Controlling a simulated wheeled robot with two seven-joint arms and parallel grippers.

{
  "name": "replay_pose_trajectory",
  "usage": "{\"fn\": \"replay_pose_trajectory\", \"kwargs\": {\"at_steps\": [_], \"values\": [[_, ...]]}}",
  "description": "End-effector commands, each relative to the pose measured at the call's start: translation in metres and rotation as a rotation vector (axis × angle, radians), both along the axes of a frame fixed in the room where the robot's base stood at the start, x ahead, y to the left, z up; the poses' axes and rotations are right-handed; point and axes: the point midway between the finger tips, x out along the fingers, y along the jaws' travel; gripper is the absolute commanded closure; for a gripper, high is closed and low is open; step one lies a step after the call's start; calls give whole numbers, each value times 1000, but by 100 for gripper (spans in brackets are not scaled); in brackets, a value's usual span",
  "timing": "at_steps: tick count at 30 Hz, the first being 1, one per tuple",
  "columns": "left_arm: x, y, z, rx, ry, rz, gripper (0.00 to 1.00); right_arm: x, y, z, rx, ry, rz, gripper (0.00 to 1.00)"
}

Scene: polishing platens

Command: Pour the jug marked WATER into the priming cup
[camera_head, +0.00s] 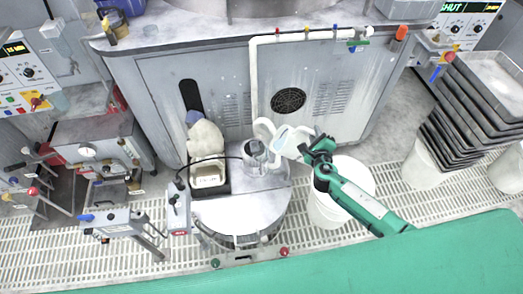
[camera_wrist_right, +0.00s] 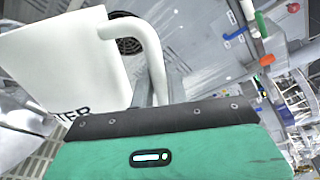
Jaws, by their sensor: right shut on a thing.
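My right gripper (camera_head: 312,150), on the teal arm from the right, is shut on a white jug (camera_head: 288,138). In the right wrist view the jug (camera_wrist_right: 75,60) shows its loop handle and the letters "TER"; the rest of the marking is hidden. In the head view the jug looks tilted to the left. I cannot tell the liquid levels or whether anything is flowing. My left gripper is not in view.
A white bucket (camera_head: 358,176) stands under my right arm. A grey machine cabinet (camera_head: 215,75) rises behind. Stacked trays (camera_head: 470,110) stand at the right.

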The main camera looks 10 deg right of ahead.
Motion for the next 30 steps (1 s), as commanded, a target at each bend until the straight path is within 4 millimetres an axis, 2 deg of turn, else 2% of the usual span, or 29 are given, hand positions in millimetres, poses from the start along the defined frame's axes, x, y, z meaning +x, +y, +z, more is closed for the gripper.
{"fn": "replay_pose_trajectory", "kwargs": {"at_steps": [9,30], "values": [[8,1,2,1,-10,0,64,1,1,3,-7,-2,-1,100],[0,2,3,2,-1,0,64,2,2,6,-21,2,0,100]]}}
